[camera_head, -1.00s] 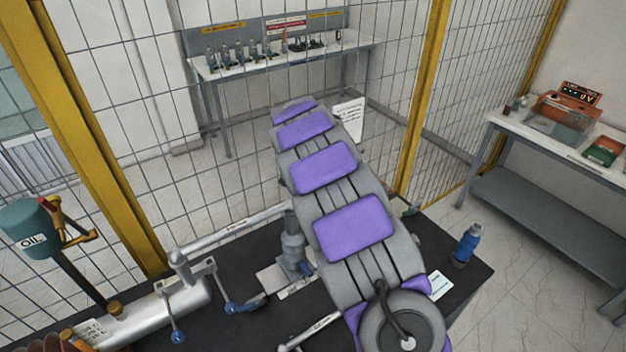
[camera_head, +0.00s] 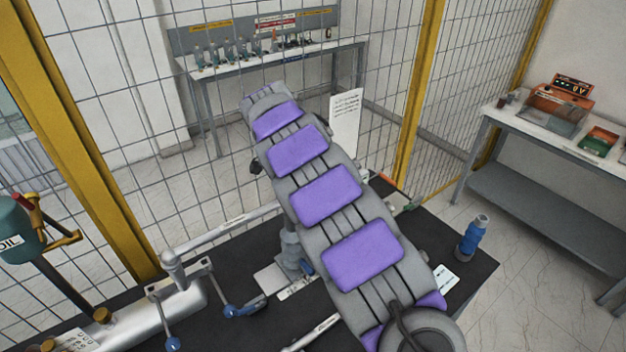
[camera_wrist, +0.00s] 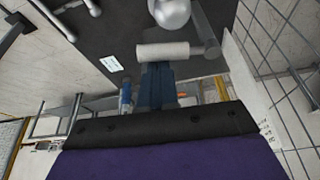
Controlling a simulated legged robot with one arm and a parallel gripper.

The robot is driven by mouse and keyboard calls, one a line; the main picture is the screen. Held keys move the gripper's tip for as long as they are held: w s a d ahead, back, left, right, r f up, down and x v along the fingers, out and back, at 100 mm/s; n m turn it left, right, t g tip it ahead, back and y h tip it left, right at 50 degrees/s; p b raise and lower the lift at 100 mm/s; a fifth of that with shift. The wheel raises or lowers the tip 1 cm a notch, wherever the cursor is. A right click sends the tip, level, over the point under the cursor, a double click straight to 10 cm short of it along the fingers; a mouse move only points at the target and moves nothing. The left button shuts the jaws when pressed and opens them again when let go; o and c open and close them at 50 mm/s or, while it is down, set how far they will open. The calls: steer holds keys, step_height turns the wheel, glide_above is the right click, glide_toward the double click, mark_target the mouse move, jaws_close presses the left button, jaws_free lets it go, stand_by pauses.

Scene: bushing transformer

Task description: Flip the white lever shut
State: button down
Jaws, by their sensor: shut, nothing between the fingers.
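In the wrist view a white cylindrical handle (camera_wrist: 165,51), likely the white lever, lies across the dark table near a silver ball (camera_wrist: 172,12). I cannot pick it out in the head view, where my arm covers part of the table. My gripper's broad black edge (camera_wrist: 160,120), with purple behind it, fills the bottom of the wrist view. It is shut and empty, apart from the handle in the picture. A dark blue part (camera_wrist: 158,85) shows between them. In the head view my arm's far end (camera_head: 265,95) is raised; its fingertips cannot be made out.
A blue bottle (camera_head: 472,238) stands near the right end of the black table (camera_head: 470,262). Silver pipes and blue-knobbed valves (camera_head: 240,308) are left of my arm. A wire fence with yellow posts (camera_head: 418,100) closes off the back. A side bench (camera_head: 540,130) stands right.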

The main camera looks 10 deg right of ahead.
steer(key=shift+s+a+b, duration=0.15)
steer(key=shift+a+b, duration=0.15)
steer(key=shift+a, duration=0.3)
stand_by(0.5)
steer(key=p+v, duration=0.4)
steer(key=v, duration=1.3)
steer(key=shift+s+r, duration=0.1)
steer(key=shift+r, duration=0.05)
